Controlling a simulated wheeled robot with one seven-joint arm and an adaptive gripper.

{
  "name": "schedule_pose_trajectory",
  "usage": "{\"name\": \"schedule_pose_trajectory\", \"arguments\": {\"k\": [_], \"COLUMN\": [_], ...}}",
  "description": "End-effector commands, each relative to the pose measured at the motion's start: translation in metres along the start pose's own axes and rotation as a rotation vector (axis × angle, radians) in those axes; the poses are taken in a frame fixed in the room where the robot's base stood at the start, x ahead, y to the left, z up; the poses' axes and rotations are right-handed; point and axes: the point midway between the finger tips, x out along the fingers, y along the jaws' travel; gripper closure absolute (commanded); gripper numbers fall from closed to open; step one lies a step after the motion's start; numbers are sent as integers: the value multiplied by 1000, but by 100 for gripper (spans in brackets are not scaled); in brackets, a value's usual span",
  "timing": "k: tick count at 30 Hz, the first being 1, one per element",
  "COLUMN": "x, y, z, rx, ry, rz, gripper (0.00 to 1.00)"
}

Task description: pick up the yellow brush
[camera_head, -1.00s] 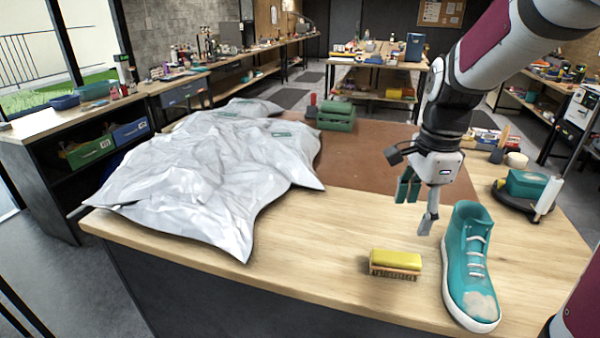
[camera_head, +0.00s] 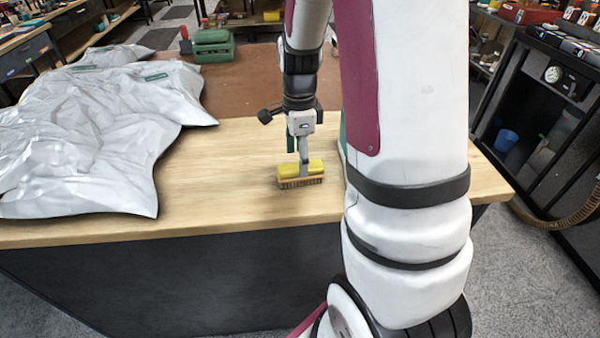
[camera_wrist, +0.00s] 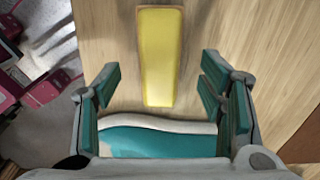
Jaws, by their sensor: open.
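The yellow brush (camera_head: 288,171) lies bristles down on the wooden table near its front edge. In the wrist view its yellow back (camera_wrist: 160,50) runs lengthwise between the two finger lines. My gripper (camera_head: 302,158) is above the brush, pointing down. In the wrist view my gripper (camera_wrist: 160,86) is open, with one teal-padded finger on each side of the brush and nothing clamped. How much height is left between fingertips and brush is hard to tell.
The teal sneaker (camera_wrist: 165,143) is close by, at the bottom of the wrist view; my arm mostly hides it in the head view. A crumpled silver bag (camera_head: 85,130) covers the table's left. Bare wood (camera_head: 225,180) lies left of the brush. Green boxes (camera_head: 212,45) stand behind.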

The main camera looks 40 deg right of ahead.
Motion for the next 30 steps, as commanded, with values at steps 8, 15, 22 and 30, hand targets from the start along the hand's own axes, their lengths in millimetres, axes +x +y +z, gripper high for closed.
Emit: {"name": "schedule_pose_trajectory", "arguments": {"k": [8, 15, 22, 30], "x": [39, 46, 46, 46], "y": [1, 1, 1, 0], "z": [-3, -2, -2, -2], "rx": [2, 0, 0, 0], "ry": [0, 0, 0, 0], "rz": [5, 1, 1, 1], "gripper": [37, 37, 66, 90]}}
